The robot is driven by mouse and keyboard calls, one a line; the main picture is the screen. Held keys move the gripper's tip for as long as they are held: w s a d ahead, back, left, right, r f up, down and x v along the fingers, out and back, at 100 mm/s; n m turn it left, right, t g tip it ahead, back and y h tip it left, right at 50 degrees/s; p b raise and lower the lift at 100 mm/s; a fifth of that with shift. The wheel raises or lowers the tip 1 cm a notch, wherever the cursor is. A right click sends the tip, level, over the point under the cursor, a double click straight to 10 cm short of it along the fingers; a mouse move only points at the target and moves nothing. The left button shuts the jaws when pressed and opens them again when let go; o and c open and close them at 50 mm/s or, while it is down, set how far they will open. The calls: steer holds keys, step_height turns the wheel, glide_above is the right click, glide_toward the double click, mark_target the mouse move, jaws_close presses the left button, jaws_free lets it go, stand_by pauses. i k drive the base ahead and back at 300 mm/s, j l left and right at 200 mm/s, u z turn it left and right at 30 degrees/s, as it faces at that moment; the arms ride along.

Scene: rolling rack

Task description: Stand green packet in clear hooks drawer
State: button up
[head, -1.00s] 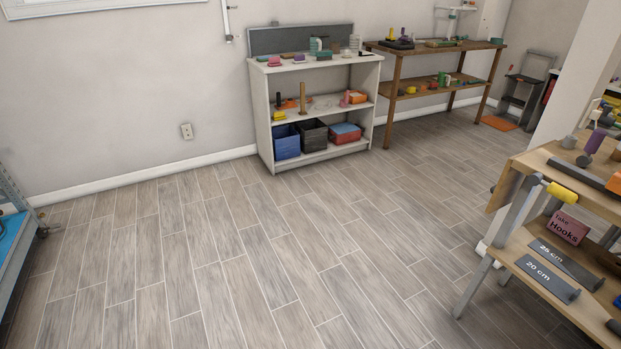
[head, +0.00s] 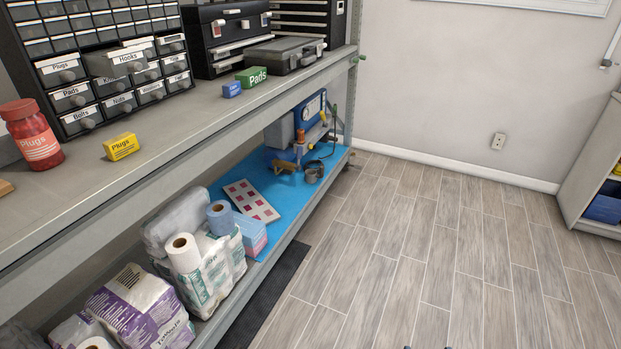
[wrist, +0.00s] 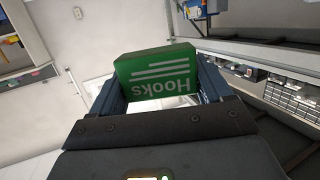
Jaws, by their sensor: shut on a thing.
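My gripper (wrist: 160,95) is shut on the green packet (wrist: 158,66), which is labelled "Hooks" and reads upside down in the wrist view. The head view does not show the gripper's hold on it. The clear hooks drawer (head: 117,60), labelled "Hooks", is in the black drawer cabinet (head: 85,108) at the upper left of the head view. It sticks out further than its neighbours. Its inside cannot be made out. My gripper and the packet are well away from the cabinet, which is small at the right of the wrist view.
On the grey bench top (head: 190,118) stand a red Plugs jar (head: 33,134), a yellow Plugs box (head: 121,146), a small blue box (head: 232,89), a green Pads box (head: 252,76) and a dark case (head: 286,54). Floor (head: 430,250) to the right is clear.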

mark_target(126, 71)
steer(key=i+l+u, duration=0.25)
steer(key=i+u, duration=0.15)
steer(key=i+l+u, duration=0.75)
steer(key=i+l, duration=0.15)
steer(key=l, duration=0.15)
